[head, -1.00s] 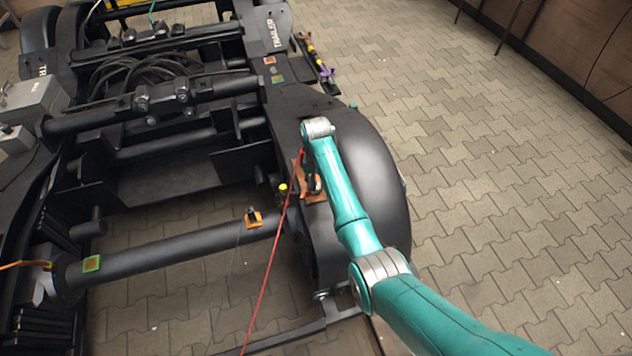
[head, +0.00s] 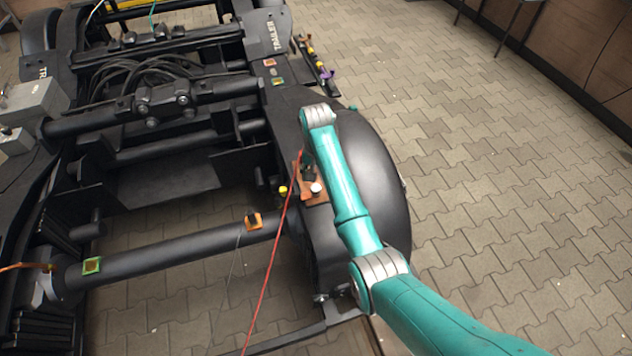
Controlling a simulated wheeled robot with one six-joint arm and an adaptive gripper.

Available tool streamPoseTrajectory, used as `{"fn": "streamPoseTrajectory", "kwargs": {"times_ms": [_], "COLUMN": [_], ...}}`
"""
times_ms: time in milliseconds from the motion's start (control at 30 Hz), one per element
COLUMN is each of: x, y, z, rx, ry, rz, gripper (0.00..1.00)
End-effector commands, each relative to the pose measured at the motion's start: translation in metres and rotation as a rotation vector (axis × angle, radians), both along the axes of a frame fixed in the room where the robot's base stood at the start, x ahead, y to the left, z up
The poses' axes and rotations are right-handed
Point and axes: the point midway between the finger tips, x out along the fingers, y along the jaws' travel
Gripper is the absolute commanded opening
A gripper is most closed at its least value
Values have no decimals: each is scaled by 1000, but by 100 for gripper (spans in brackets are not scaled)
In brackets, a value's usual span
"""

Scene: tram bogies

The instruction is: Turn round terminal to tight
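A rust-orange plate (head: 318,198) is fixed on the black frame beside the wheel cover. A small pale round piece (head: 316,188) shows on it, close to my arm; it looks like the round terminal, but it is too small to tell how tight it sits. My gripper (head: 308,173) is a small dark shape over the upper part of the plate, just above the pale piece in the picture. My teal forearm hides most of it. I cannot see its fingers or whether it touches anything.
A red cable (head: 272,262) runs from the plate down to the floor. A yellow knob (head: 283,190) stands just left of the plate. The large black rounded cover (head: 378,190) lies right under my arm. The paved floor (head: 500,190) at right is clear.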

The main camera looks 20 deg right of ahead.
Motion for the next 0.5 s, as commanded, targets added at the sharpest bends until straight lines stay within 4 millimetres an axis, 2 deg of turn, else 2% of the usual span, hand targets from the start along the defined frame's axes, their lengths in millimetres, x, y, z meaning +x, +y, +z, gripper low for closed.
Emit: {"fn": "streamPoseTrajectory", "kwargs": {"times_ms": [33, 200, 333, 500], "x": [0, 1, 1, 0], "y": [0, 0, 0, 0], "z": [11, 42, 58, 67], "rx": [0, 0, 0, 0], "ry": [-3, -3, -2, 0], "rz": [0, 0, 0, 0], "gripper": [60, 60, 60, 60]}}
